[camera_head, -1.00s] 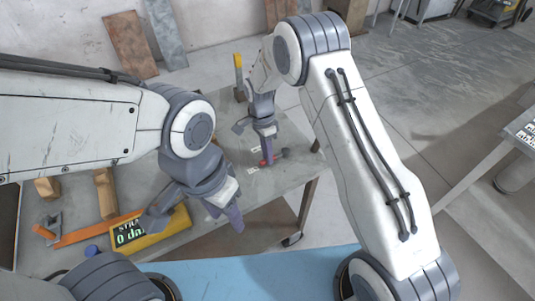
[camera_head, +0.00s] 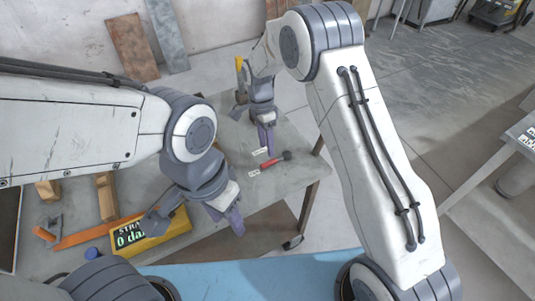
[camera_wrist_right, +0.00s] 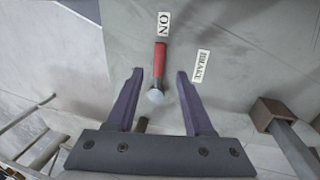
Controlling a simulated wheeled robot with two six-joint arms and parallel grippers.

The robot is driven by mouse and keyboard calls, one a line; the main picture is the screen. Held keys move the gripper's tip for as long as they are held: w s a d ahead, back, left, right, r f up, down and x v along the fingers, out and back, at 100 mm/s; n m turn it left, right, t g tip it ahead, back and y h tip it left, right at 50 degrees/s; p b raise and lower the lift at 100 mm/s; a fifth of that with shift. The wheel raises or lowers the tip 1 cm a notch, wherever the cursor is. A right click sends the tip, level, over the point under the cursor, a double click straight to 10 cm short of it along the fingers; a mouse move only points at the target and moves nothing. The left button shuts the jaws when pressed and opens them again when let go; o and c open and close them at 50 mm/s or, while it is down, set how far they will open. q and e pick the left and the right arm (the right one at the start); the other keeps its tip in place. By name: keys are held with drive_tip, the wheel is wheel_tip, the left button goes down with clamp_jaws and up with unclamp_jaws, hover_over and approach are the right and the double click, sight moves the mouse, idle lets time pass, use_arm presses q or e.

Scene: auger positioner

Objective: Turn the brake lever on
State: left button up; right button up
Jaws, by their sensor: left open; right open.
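The brake lever (camera_head: 274,160) has a red handle and a round knob at its right end, and lies over the grey table. In the right wrist view the red lever (camera_wrist_right: 159,60) points down the picture. An ON label (camera_wrist_right: 163,25) is beyond its far end, and a BRAKE label (camera_wrist_right: 200,66) is to its right. My right gripper (camera_head: 267,140) is open and empty just behind the lever; in its wrist view the lever's knob end appears between the fingers (camera_wrist_right: 160,76), apart from both. My left gripper (camera_head: 197,220) is open and empty over the table's front.
A yellow-framed sign (camera_head: 152,236) stands by my left gripper. Wooden blocks (camera_head: 106,196) and an orange bar (camera_head: 85,235) lie at the left. Boards (camera_head: 133,47) lean on the back wall.

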drive_tip(key=r, duration=0.3)
drive_tip(key=w+r, duration=0.1)
drive_tip(key=r, duration=0.1)
drive_tip(key=shift+a, duration=0.2)
